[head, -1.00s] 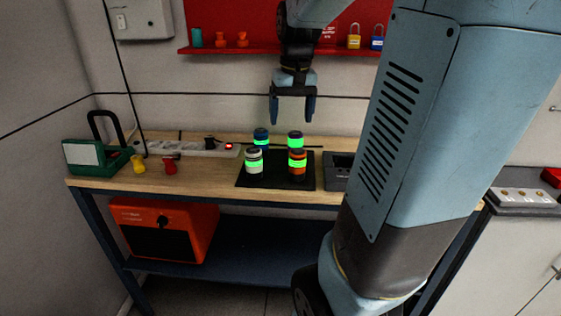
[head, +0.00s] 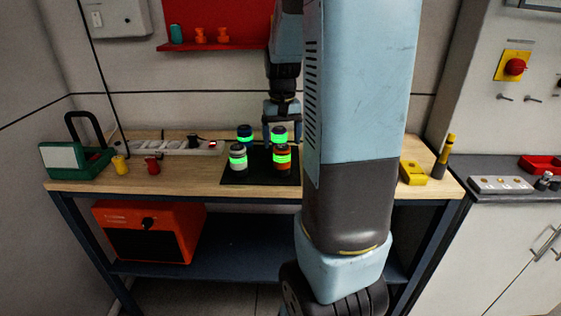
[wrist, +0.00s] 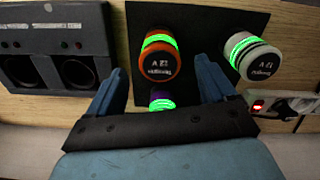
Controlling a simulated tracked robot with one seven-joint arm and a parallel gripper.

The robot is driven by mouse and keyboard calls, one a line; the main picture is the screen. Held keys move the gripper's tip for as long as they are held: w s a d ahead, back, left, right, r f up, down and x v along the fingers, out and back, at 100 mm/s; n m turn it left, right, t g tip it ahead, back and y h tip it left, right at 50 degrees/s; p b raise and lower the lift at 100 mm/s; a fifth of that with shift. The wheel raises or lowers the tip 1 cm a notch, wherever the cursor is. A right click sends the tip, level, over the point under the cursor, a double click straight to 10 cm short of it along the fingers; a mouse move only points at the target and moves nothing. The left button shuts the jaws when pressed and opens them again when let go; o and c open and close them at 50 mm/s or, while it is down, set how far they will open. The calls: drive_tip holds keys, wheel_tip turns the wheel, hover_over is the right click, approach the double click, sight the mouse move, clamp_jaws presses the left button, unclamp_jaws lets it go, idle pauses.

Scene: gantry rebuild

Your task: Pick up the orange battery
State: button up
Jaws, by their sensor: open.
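The orange battery (head: 282,160) stands upright on a black mat (head: 236,180), at its front right, with a glowing green band. In the wrist view the orange battery (wrist: 159,58) shows between and beyond my open fingers. My gripper (head: 281,124) is above the back of the mat, partly hidden by my arm; in the wrist view my gripper (wrist: 161,68) is empty. A purple-blue battery (wrist: 161,98) lies nearer between the fingers, behind the orange one in the head view (head: 279,133). A white battery (head: 238,157) and a blue battery (head: 245,132) stand to the left.
A dark charger (wrist: 57,50) with round sockets lies beside the mat. A power strip (head: 178,146), a green case (head: 75,160), and yellow (head: 120,164) and red (head: 152,166) items are left on the wooden bench (head: 200,183). A yellow tool (head: 412,172) is at the right.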

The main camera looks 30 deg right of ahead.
sight(281, 146)
drive_tip(key=shift+w+f, duration=0.1)
drive_tip(key=shift+f, duration=2.65)
drive_tip(key=c, duration=1.4)
